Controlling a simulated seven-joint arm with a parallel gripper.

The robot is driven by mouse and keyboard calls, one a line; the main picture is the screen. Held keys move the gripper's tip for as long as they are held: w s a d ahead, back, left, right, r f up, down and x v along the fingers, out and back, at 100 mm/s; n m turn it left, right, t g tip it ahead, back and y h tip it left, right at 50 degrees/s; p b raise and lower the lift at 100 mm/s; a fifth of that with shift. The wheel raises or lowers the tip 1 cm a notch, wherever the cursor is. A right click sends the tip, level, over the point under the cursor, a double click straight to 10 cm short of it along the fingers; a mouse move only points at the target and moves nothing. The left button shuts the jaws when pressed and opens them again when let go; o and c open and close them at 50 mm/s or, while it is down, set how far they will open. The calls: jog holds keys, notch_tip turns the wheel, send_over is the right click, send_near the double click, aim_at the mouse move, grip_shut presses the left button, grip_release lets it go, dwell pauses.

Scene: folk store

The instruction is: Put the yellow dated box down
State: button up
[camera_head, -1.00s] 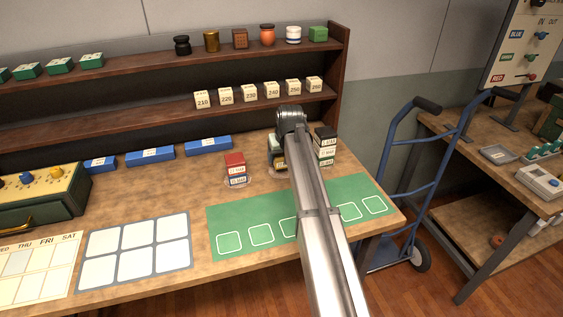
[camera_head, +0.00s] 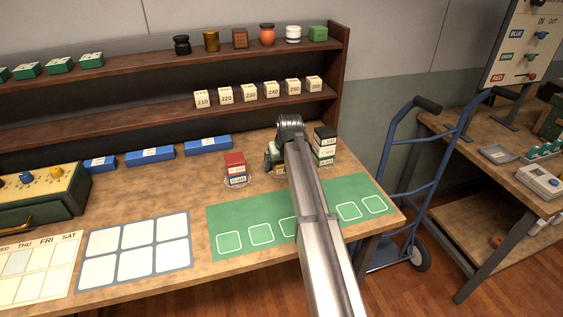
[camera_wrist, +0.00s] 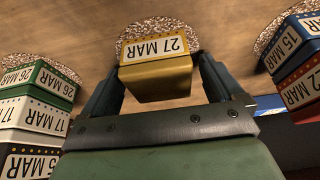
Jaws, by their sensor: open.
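The yellow dated box (camera_wrist: 156,77), labelled 27 MAR, stands at a round speckled disc (camera_wrist: 143,25) in the wrist view and appears to rest on it. My gripper (camera_wrist: 155,80) is open, with one dark finger on each side of the box. Narrow gaps seem to show beside the box, though contact is hard to judge. In the head view my gripper (camera_head: 275,162) is low at the table between two stacks of dated boxes, and my arm hides most of the yellow box there.
A red-over-blue stack (camera_head: 235,169) stands left of my gripper. A taller stack (camera_head: 325,146), black on top and green at the bottom, stands close right. A green mat (camera_head: 230,216) with white outlines lies in front. A shelf (camera_head: 150,110) stands behind.

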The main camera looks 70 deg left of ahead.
jog(key=v, duration=1.2)
jog(key=shift+w+d+r, duration=0.1)
